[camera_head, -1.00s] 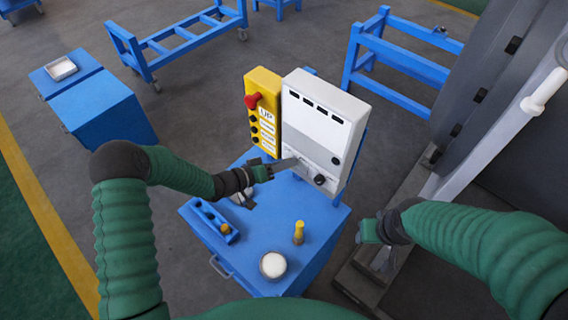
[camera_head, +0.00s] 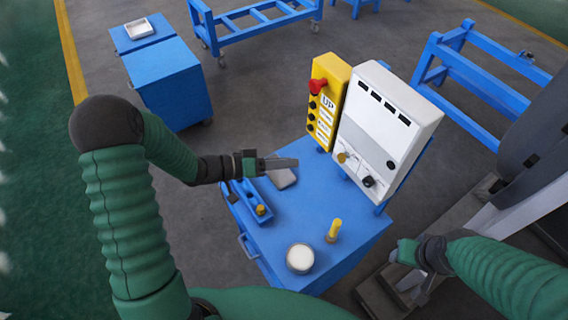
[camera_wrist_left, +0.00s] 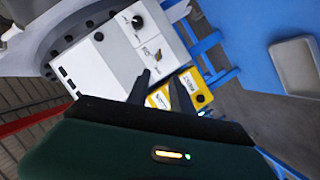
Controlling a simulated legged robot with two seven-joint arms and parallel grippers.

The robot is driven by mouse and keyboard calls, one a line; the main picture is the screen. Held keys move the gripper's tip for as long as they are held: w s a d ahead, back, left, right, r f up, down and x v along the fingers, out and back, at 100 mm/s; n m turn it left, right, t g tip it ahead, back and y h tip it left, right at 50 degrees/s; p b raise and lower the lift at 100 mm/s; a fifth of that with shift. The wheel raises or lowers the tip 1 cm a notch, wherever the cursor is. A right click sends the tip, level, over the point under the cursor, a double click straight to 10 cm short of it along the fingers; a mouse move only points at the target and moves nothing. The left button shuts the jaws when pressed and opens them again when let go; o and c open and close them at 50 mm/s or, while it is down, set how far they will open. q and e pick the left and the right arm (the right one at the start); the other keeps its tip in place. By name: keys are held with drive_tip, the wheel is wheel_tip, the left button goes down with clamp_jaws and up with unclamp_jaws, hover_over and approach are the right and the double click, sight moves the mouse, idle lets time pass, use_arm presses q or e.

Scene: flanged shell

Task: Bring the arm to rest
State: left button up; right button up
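My left arm comes in from the left, and its gripper (camera_head: 290,163) hovers over the blue cart, left of the white control box (camera_head: 385,125) and apart from it. In the left wrist view the two dark fingers (camera_wrist_left: 160,80) stand apart with nothing between them, so this gripper is open and empty. My right gripper (camera_head: 400,252) is low at the right, beside the cart; its fingers are too small to tell their state.
The blue cart (camera_head: 300,210) carries the white box, a yellow button box (camera_head: 326,100) with a red knob, a round white-topped container (camera_head: 300,258), a yellow-topped peg (camera_head: 334,230) and a blue tray (camera_head: 250,200). Another blue cabinet (camera_head: 172,85) stands at the upper left.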

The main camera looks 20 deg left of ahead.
use_arm(q)
drive_tip(key=shift+r, duration=0.1)
idle(0.4)
drive_tip(key=a+f+y+b, duration=0.6)
drive_tip(key=a+f+y, duration=0.1)
drive_tip(key=y, duration=0.4)
drive_tip(key=s+d+f+g+b, duration=0.1)
drive_tip(key=s+g, duration=0.2)
drive_tip(key=s, duration=0.5)
drive_tip(key=s+d+f+n+g+y+b, duration=0.1)
drive_tip(key=s+d+f+g, duration=0.1)
drive_tip(key=s, duration=0.6)
drive_tip(key=shift+f+g, duration=0.25)
drive_tip(key=shift+g, duration=0.35)
